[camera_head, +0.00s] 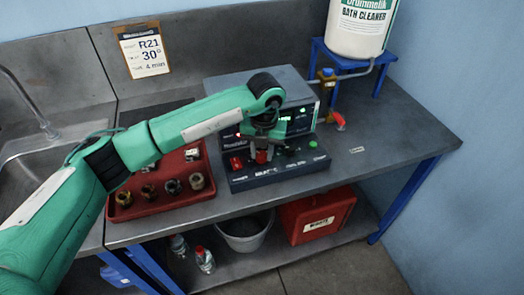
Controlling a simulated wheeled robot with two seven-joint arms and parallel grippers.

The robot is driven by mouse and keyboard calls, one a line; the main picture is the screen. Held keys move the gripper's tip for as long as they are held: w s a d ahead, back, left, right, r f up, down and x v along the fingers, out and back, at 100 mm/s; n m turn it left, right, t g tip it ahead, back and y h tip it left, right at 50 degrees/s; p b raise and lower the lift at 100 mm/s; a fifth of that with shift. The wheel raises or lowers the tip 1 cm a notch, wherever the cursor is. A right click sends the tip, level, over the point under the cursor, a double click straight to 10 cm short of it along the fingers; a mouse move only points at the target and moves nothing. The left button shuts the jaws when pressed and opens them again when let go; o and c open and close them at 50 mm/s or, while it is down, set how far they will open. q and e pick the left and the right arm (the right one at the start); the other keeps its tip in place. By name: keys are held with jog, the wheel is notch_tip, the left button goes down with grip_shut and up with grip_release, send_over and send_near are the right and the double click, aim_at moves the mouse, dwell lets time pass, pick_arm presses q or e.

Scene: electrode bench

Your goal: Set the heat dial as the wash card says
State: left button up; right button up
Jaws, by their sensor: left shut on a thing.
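The wash card (143,50) hangs on the back wall at the upper left and reads R21, 30° and 4 min. The bath unit (232,82) is a grey box with a sloping dark control panel (260,178) in front. My left gripper (263,143) reaches down over the panel and is shut on what looks like the heat dial, which its fingers and wrist mostly hide. I cannot read the dial's setting. Green lit digits show beside the wrist, too small to read. My right gripper is out of view.
A red tray (125,211) with several small round parts sits left of the unit. A valve with a red handle (339,121) and a bath cleaner drum (358,28) on a blue stand are at the right. A sink (40,160) is at the left.

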pick_arm(q)
jog(key=o, duration=1)
